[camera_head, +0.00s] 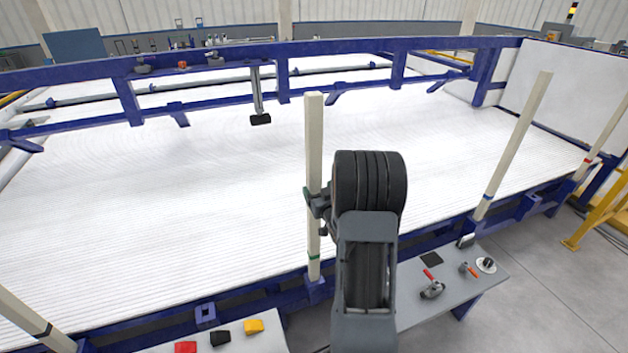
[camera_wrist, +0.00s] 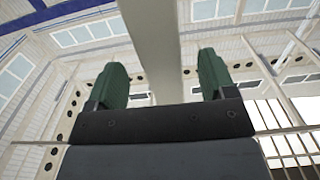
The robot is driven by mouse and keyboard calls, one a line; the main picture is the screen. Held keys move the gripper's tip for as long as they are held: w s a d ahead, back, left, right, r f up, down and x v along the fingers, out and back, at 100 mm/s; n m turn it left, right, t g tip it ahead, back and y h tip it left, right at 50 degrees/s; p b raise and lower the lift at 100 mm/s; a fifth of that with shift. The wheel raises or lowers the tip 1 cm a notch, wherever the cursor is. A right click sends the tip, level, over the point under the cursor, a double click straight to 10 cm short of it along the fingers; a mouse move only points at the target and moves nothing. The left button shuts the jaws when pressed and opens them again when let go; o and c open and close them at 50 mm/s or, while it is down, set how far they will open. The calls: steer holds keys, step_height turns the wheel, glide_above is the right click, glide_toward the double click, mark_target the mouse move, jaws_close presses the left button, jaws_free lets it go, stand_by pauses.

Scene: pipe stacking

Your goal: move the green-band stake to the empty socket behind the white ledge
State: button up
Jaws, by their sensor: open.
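The green-band stake (camera_head: 314,130) is a pale square post standing upright in a blue socket (camera_head: 314,288) on the near rail. Its green band shows low down, just above that socket. My gripper (camera_head: 316,203) is at the stake's mid-height, with its fingers around it. In the wrist view the stake (camera_wrist: 152,45) passes between two green finger pads, with gaps on both sides. An empty blue socket (camera_head: 205,313) is on the near rail to the left, behind a pale ledge (camera_head: 272,338). Another empty-looking socket (camera_head: 530,205) is at the right.
A blue-band stake (camera_head: 516,140) and a red-band stake (camera_head: 603,140) stand at the right; a black-band stake (camera_head: 25,315) leans at the lower left. Red, black and yellow items lie on the pale ledge. A grey table (camera_head: 465,295) holds tools. The white bed (camera_head: 150,200) is clear.

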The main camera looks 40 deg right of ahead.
mark_target(316, 125)
steer(key=shift+p+x, duration=0.55)
steer(key=shift+x, duration=1.8)
steer(key=shift+c, duration=0.2)
jaws_close()
steer(key=shift+r+p, duration=1.95)
steer(key=shift+r, duration=2.6)
steer(key=shift+r, duration=0.95)
steer(key=shift+r+p, duration=0.35)
steer(key=shift+r, duration=4.7)
